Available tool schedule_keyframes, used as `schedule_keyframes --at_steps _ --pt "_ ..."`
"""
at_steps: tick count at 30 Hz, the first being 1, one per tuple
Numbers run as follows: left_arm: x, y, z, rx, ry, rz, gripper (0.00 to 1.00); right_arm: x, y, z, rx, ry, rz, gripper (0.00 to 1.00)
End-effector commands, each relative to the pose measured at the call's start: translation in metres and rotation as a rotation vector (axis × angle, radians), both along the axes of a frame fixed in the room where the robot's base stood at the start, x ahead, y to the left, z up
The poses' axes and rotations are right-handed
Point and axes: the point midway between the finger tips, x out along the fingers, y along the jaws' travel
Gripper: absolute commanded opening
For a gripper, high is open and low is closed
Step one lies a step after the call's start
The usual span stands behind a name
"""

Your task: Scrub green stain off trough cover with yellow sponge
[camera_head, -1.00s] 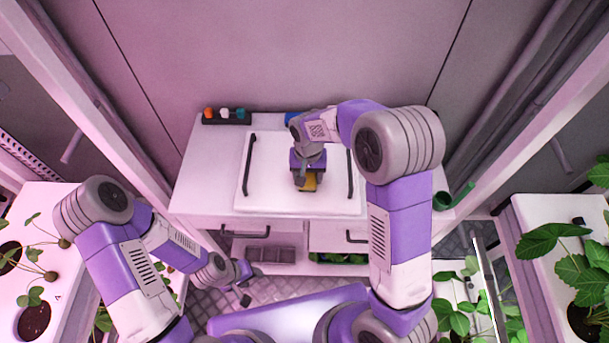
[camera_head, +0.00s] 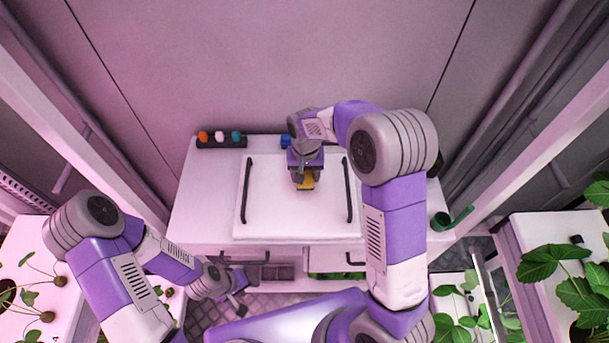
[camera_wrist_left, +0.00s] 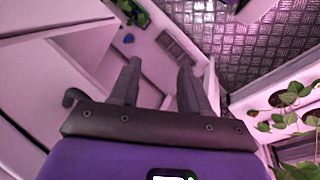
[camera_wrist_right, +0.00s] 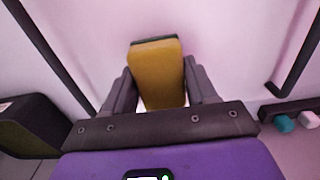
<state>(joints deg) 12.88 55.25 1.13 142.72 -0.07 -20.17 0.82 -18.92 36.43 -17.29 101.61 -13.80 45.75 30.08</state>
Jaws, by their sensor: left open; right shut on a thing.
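The white trough cover (camera_head: 285,219), with a black handle along each side, lies on the white bench. My right gripper (camera_head: 304,176) is over the far-middle part of the cover, shut on the yellow sponge (camera_head: 306,182). In the right wrist view the sponge (camera_wrist_right: 157,78) sits between the fingers, its dark layer at the far end. It is at or very near the cover; contact is not clear. No green stain shows; the sponge and arm hide part of the cover. My left gripper (camera_head: 238,303) is open and empty, low in front of the bench at the left.
A black rack with coloured caps (camera_head: 221,142) stands at the bench's back left, a blue item (camera_head: 286,142) behind the cover. A green curved item (camera_head: 452,218) is at the right edge. Planted troughs stand on both sides.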

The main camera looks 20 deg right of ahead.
Motion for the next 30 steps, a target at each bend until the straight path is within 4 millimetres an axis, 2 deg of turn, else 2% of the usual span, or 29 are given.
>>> schedule_keyframes --at_steps 1,15,30 --pt "0.0 0.0 0.007 0.0 0.0 0.0 0.46 0.0 0.0 0.008 0.001 -0.001 0.0 0.24" --pt "0.0 0.0 0.037 0.0 0.0 0.0 0.46 0.0 0.0 0.048 0.001 -0.001 -0.001 0.24" --pt "0.0 0.0 0.038 0.0 0.0 0.0 0.46 0.0 0.0 0.05 0.0 -0.001 -0.001 0.24"
